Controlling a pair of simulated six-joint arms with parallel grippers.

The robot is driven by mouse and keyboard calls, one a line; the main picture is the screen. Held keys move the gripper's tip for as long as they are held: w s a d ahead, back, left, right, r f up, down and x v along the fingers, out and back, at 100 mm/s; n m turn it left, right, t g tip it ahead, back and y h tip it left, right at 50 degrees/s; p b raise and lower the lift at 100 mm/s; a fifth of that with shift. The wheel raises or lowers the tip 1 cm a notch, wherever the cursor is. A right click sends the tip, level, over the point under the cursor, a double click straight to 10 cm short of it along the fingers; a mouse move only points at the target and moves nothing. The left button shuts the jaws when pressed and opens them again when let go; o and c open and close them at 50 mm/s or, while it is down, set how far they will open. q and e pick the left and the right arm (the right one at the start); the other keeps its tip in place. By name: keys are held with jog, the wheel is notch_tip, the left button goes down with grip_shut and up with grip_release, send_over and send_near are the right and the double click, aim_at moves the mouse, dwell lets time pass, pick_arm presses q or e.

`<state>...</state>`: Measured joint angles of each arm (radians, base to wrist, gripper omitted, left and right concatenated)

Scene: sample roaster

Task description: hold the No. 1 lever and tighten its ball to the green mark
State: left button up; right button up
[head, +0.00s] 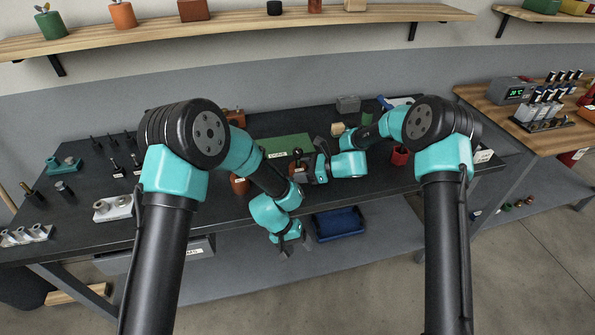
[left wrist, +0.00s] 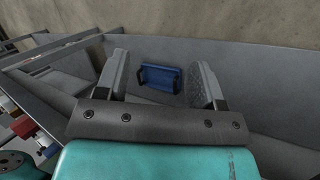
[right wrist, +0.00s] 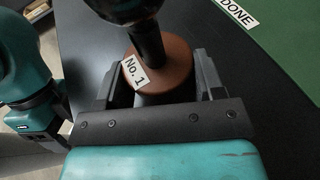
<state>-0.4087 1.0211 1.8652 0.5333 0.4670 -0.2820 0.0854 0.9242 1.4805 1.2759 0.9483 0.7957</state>
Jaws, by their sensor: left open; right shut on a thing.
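The No. 1 lever shows in the right wrist view with a round brown base (right wrist: 178,78), a white "No. 1" label (right wrist: 134,75), a black stem (right wrist: 148,42) and a dark ball (right wrist: 118,8) cut off by the top edge. My right gripper (head: 303,168) is shut on the lever's base, at the front of the dark bench. No green mark on the lever can be made out. My left gripper (head: 284,250) is open and empty, hanging low in front of the bench edge. Its two spread fingers (left wrist: 160,80) show in the left wrist view.
A green mat (head: 290,143) labelled "DONE" lies behind the lever. A blue bin (head: 339,224) sits on the lower shelf, beyond my left gripper. Several small levers stand at the bench's left. A red cup (head: 399,157) stands near my right arm.

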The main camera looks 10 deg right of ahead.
pick_arm(q)
jog(key=d+r+m+t+y, duration=0.1)
jog(key=d+r+m, duration=0.3)
jog(key=d+m, duration=0.15)
jog(key=m+t+y, duration=0.1)
jog(key=t+y, duration=0.2)
jog(key=y, duration=0.3)
send_near(298, 148)
jog(key=r, duration=0.1)
jog(key=shift+s+d, duration=0.3)
jog(key=shift+s, duration=0.05)
jog(key=f, duration=0.4)
jog(key=w+a+f, duration=0.1)
jog(key=f, duration=0.6)
jog(key=shift+w+a+f, duration=0.3)
jog(key=shift+f, duration=0.05)
